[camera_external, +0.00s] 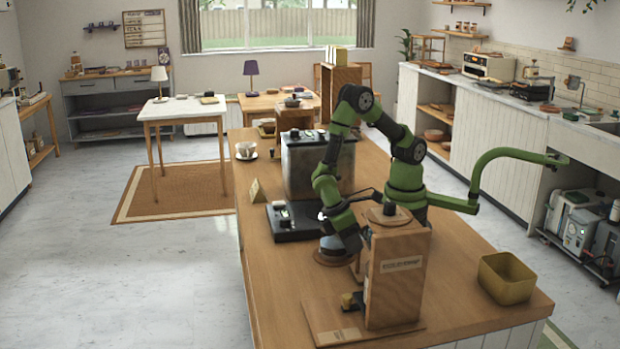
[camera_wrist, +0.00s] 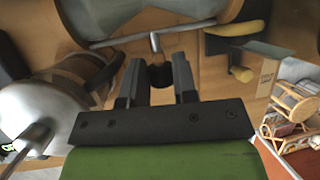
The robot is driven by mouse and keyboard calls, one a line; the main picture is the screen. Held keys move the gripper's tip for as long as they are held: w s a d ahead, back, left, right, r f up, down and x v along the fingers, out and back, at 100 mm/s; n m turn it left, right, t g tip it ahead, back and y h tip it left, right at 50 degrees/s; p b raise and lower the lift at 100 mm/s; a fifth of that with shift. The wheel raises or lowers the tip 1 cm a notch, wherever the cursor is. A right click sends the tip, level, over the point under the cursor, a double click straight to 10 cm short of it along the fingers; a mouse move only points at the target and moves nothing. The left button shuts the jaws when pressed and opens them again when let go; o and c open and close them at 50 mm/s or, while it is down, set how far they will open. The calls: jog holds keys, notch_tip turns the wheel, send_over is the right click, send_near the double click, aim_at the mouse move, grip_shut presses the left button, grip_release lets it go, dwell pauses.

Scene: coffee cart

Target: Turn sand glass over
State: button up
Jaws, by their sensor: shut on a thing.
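I cannot pick out the sand glass with certainty in either view. In the wrist view my gripper (camera_wrist: 157,72) has its two dark fingers around a small dark piece (camera_wrist: 160,76), with a short metal rod just beyond it. In the external view my arm reaches down behind the tall wooden box, and the fingertips are hidden there. A dark round object on a round wooden base (camera_external: 333,250) stands beside the wrist; I cannot tell what it is. A metal pot-like body with a brown wooden band (camera_wrist: 75,85) lies left of the fingers in the wrist view.
The tall wooden box (camera_external: 396,275) stands on a board in front of my arm, with a small yellow part beside it. A black scale-like device (camera_external: 293,222) and a metal machine (camera_external: 318,168) stand behind. A yellow bin (camera_external: 505,278) is at right. The counter's left front is clear.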

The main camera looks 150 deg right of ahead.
jog(key=shift+w+a+m+g+h, duration=0.1)
jog(key=shift+a+m+g+h, duration=0.1)
jog(key=shift+g+h, duration=0.45)
jog(key=shift+w+a+m+g+h, duration=0.1)
jog(key=shift+m+g+h, duration=0.1)
jog(key=shift+g+h, duration=0.45)
jog(key=o, duration=0.9)
jog(key=shift+d, duration=0.1)
jog(key=v, duration=1)
jog(key=shift+r, duration=0.1)
